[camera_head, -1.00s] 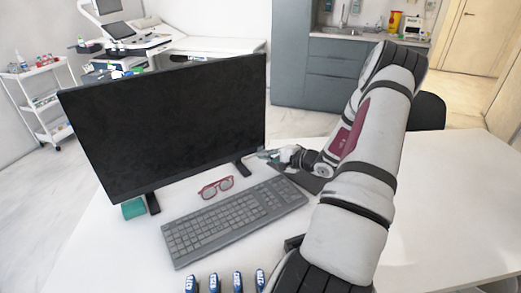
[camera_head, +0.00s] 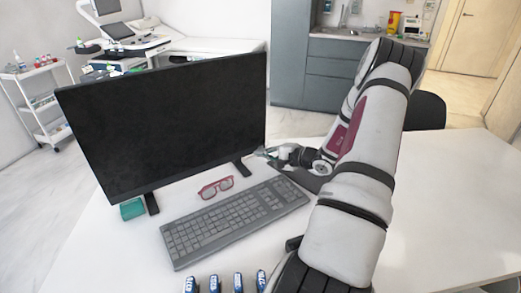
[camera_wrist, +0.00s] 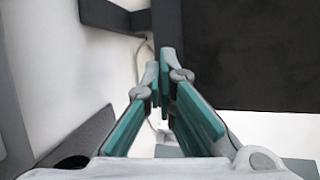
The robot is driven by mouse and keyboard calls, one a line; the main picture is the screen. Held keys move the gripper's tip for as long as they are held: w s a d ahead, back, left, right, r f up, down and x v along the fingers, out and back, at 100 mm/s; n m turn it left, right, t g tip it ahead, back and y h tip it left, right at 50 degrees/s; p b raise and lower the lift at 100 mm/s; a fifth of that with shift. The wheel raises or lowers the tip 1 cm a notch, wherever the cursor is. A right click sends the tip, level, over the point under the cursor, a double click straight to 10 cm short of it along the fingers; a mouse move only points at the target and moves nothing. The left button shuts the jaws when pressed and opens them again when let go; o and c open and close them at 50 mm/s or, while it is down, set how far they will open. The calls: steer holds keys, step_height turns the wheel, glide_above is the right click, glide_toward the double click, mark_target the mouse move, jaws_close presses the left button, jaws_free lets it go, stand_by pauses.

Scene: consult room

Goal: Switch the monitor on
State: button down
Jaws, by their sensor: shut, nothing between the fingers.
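The monitor (camera_head: 165,125) stands on the white desk with a dark, blank screen. It also shows as a dark panel at the upper right of the wrist view (camera_wrist: 250,50). My gripper (camera_head: 262,153) is beside the monitor's lower right corner, partly hidden by my own arm. In the wrist view my gripper (camera_wrist: 160,85) has its teal-padded fingers together with nothing between them, apart from the dark panel's left edge. No power button can be made out on the monitor.
A grey keyboard (camera_head: 235,222) and red glasses (camera_head: 216,187) lie in front of the monitor. Several blue-labelled small items (camera_head: 238,283) are at the near edge. A green box (camera_head: 132,209) sits by the left foot. The desk's right side (camera_head: 450,200) is clear.

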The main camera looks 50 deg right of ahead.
steer(key=shift+w+d, duration=0.1)
steer(key=shift+w, duration=0.1)
steer(key=shift+s, duration=0.15)
stand_by(0.5)
steer(key=shift+s+a, duration=0.25)
steer(key=shift+s, duration=0.35)
steer(key=shift+s+a, duration=0.3)
steer(key=shift+s, duration=0.5)
steer(key=shift+s+a, duration=0.25)
steer(key=shift+s, duration=0.5)
steer(key=shift+s+a, duration=0.3)
steer(key=shift+s, duration=0.5)
